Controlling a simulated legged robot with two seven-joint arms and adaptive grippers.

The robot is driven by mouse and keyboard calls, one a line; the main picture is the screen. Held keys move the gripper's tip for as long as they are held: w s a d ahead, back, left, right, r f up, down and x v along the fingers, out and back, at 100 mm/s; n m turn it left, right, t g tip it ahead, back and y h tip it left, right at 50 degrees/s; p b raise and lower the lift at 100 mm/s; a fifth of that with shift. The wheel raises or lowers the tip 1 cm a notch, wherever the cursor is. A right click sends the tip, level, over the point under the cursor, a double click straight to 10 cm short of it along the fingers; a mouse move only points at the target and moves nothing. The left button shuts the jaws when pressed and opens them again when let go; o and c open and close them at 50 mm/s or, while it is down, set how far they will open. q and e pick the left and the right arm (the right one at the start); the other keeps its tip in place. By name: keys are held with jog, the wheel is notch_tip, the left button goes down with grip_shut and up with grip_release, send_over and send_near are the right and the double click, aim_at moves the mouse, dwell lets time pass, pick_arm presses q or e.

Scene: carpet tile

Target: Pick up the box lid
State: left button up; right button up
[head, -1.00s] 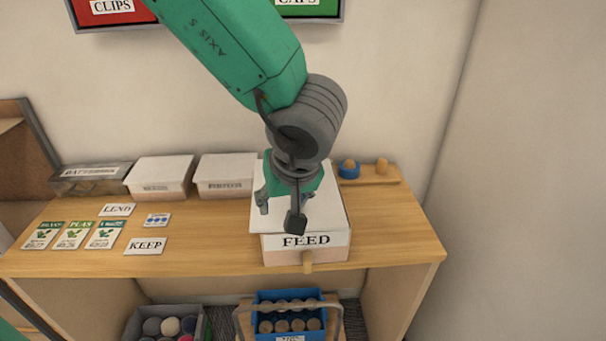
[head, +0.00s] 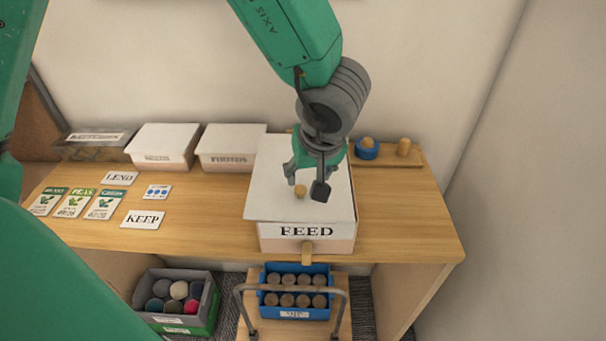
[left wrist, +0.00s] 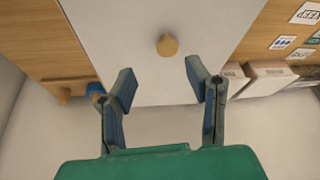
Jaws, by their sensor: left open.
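The FEED box (head: 276,244) stands on the wooden table, with its white lid (head: 268,205) resting on top. A small wooden knob (head: 300,191) stands on the lid and also shows in the left wrist view (left wrist: 167,45). My left gripper (head: 306,182) is over the lid, its fingers spread and empty. In the left wrist view the open fingers (left wrist: 160,84) point toward the knob, which lies beyond their tips and roughly between their lines. I cannot tell the exact height above the lid. My right gripper is not in view.
Two white lidded boxes (head: 163,143) (head: 230,145) stand at the back left. A wooden tray (head: 421,158) with a blue item lies right of the FEED box. Cards, including KEEP (head: 143,219), lie at left. A blue crate (head: 296,312) stands below the table.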

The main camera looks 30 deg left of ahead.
aim_at(301, 188)
pick_arm(q)
jog(key=f, duration=0.1)
jog(key=a+f, duration=0.1)
jog(key=f+b, duration=0.1)
jog(key=f, duration=0.1)
jog(key=shift+s+a, duration=0.25)
jog(key=shift+w+a+f, duration=0.15)
jog(key=shift+w+f, duration=0.2)
jog(key=shift+f, duration=0.1)
jog(key=shift+s, duration=0.1)
grip_shut()
